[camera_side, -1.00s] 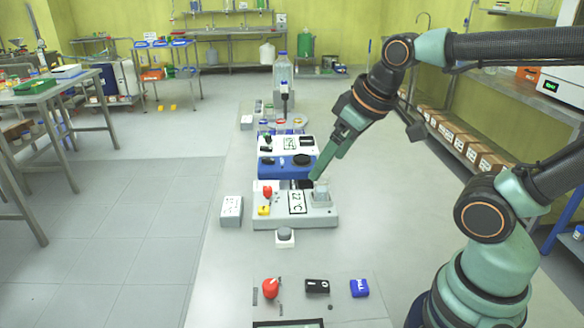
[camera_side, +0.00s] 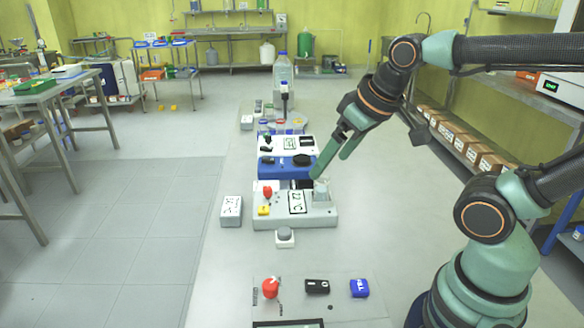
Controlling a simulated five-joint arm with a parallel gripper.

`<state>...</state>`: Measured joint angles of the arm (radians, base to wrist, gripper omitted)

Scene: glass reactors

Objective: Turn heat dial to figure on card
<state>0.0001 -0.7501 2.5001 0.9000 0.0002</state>
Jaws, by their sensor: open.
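A card (camera_side: 297,202) marked with what looks like "22 °C" is on the grey unit (camera_side: 328,217). A black dial-like part (camera_side: 303,184) sits behind the card on this unit, partly hidden; I cannot tell whether it is the heat dial or read its setting. A glass vessel (camera_side: 321,189) stands to its right. My gripper (camera_side: 331,166) is open and empty, its green fingers pointing down and left. One fingertip is just above the black part and vessel; I cannot tell whether it touches them.
The grey unit also carries a red knob (camera_side: 267,192) and a yellow part (camera_side: 263,211). A blue-and-white unit (camera_side: 268,170) with a black knob (camera_side: 302,160) stands behind it. A white block (camera_side: 231,207) is to the left, a grey button (camera_side: 284,234) in front.

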